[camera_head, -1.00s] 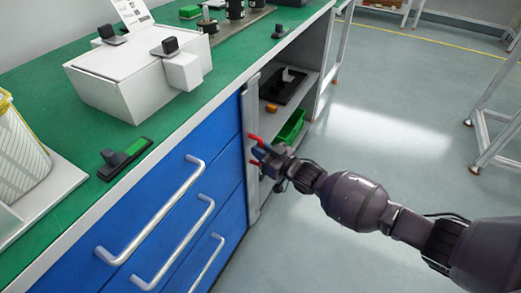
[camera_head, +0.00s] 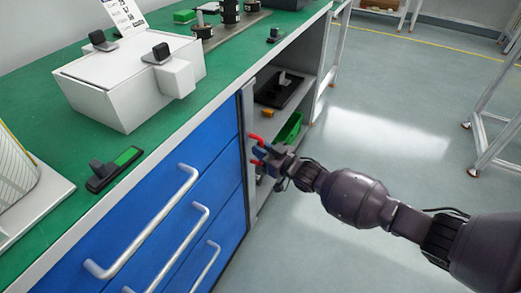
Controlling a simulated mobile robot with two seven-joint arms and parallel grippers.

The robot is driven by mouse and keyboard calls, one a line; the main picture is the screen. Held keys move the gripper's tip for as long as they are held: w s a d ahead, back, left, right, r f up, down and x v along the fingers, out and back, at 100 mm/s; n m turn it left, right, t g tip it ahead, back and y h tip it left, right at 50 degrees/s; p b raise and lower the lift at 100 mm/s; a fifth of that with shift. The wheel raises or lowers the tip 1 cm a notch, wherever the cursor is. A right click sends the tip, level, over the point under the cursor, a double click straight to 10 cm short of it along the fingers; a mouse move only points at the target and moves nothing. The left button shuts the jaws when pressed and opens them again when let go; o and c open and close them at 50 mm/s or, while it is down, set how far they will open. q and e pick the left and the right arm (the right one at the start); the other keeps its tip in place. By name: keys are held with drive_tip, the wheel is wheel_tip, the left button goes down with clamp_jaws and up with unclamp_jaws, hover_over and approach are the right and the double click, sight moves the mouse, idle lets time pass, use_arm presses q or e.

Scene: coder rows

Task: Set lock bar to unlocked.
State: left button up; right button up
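An upright grey bar (camera_head: 248,108), which looks like the lock bar, runs along the right edge of the blue drawer front (camera_head: 205,150). My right gripper (camera_head: 254,150) is at the bar's middle height, its red fingertips spread apart and pointing left at the bar. The fingertips overlap the bar in the picture; I cannot tell whether they touch it. Part of the bar is hidden behind the gripper. My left gripper is not in view.
A green worktop (camera_head: 45,105) carries a white box (camera_head: 130,85) and a black slider with a green patch (camera_head: 115,170). Drawer handles (camera_head: 150,225) stick out at the front. Open shelves hold a green bin (camera_head: 289,128).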

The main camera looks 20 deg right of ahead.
drive_tip(key=o, duration=0.4)
drive_tip(key=shift+w+d, duration=0.15)
drive_tip(key=shift+d, duration=0.15)
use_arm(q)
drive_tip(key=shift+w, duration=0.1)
use_arm(e)
drive_tip(key=shift+o, duration=0.2)
use_arm(q)
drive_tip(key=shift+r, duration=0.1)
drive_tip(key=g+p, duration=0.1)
drive_tip(key=p, duration=0.2)
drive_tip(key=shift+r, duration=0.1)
use_arm(e)
drive_tip(key=v, duration=1.1)
drive_tip(key=shift+a, duration=0.1)
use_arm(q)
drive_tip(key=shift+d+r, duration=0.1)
